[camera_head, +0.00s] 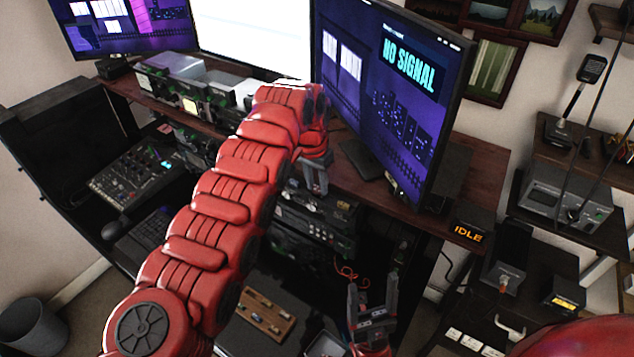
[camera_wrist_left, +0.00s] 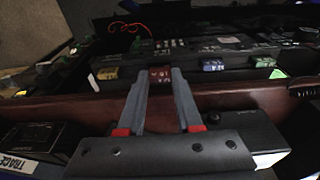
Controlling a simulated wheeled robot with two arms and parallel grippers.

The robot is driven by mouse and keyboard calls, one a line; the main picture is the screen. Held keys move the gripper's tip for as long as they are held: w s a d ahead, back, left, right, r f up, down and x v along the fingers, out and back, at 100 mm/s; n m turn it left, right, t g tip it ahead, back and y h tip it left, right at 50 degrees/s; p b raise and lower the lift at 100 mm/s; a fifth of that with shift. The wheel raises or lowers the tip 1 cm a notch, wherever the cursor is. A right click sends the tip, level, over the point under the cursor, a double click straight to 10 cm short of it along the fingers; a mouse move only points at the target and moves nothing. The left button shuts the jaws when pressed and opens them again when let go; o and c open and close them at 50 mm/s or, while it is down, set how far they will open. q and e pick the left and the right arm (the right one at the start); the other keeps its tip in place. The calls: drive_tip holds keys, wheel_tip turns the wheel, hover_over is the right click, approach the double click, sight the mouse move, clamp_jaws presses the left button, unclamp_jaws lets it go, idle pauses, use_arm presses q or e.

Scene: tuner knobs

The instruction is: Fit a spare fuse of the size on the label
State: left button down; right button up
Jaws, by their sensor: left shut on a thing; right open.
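My left gripper (camera_head: 317,190) reaches down at the front of the rack units under the desk. In the left wrist view its fingers (camera_wrist_left: 162,82) are shut on a small reddish-brown fuse (camera_wrist_left: 160,76) with pale marks, which lies at the front of a dark unit. Yellow (camera_wrist_left: 107,73) and blue (camera_wrist_left: 213,65) pieces show along the same front, on either side. I cannot tell whether the held fuse is seated. My right gripper (camera_head: 373,305) is open and empty, low in front of the desk. A wooden holder (camera_head: 262,316) with several small coloured pieces lies at lower middle.
A large monitor (camera_head: 385,90) reading NO SIGNAL stands on the desk, right of my left arm. A mixer (camera_head: 135,168) and keyboard are at left. An IDLE sign (camera_head: 468,235) sits at the desk's right end. A small pale tray (camera_head: 325,344) is near my right gripper.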

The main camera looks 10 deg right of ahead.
use_arm(q)
drive_tip(key=shift+f+b, duration=0.55)
drive_tip(key=shift+f, duration=0.35)
drive_tip(key=c, duration=0.5)
unclamp_jaws()
drive_tip(key=shift+r, duration=0.1)
drive_tip(key=shift+r, duration=0.2)
wheel_tip(320, 180, up, 17)
drive_tip(key=s+a+p, duration=0.1)
drive_tip(key=a+p, duration=0.1)
drive_tip(key=shift+s+p, duration=0.4)
drive_tip(key=shift+d+f, duration=0.1)
drive_tip(key=shift+f, duration=0.1)
